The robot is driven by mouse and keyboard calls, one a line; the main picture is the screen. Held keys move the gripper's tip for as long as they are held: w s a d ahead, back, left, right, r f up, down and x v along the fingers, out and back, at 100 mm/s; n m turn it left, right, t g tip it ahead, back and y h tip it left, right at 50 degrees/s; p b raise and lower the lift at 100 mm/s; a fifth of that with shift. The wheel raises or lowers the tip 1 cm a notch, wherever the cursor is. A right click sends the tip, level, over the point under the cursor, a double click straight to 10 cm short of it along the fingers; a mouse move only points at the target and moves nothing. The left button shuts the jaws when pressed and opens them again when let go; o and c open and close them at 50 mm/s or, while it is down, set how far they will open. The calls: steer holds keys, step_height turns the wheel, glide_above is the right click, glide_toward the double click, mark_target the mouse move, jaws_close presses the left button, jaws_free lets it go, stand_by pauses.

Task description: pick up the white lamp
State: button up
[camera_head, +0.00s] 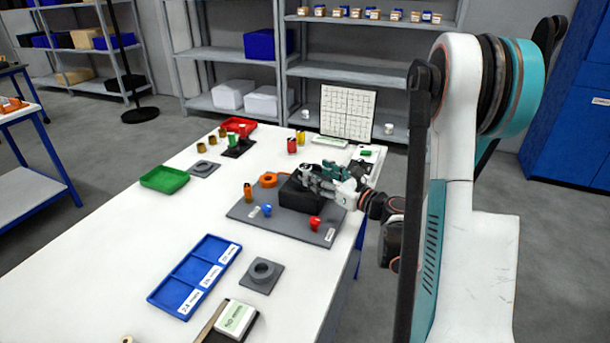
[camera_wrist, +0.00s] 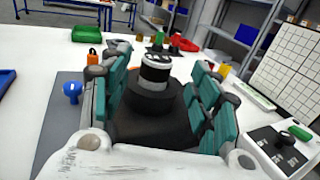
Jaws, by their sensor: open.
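In the wrist view, a white cylindrical piece with a dark top, which looks like the white lamp (camera_wrist: 154,70), stands upright in a round black collar on a black block (camera_wrist: 125,130). My gripper (camera_wrist: 156,90) is open, with its teal-padded fingers on either side of the piece and a visible gap to each side. In the head view my gripper (camera_head: 318,178) is over the black block (camera_head: 299,195), which sits on a grey plate (camera_head: 240,212).
On the grey plate are a blue lamp (camera_head: 267,210), a red lamp (camera_head: 315,223) and an orange ring (camera_head: 268,180). A blue compartment tray (camera_head: 215,250), a green tray (camera_head: 164,180) and a gridded white board (camera_head: 348,112) stand around. The table's left front is clear.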

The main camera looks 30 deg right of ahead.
mark_target(310, 170)
steer(key=shift+b+x, duration=1.05)
steer(key=shift+x, duration=1.9)
steer(key=shift+a, duration=0.2)
steer(key=shift+c, duration=0.5)
steer(key=c, duration=1.1)
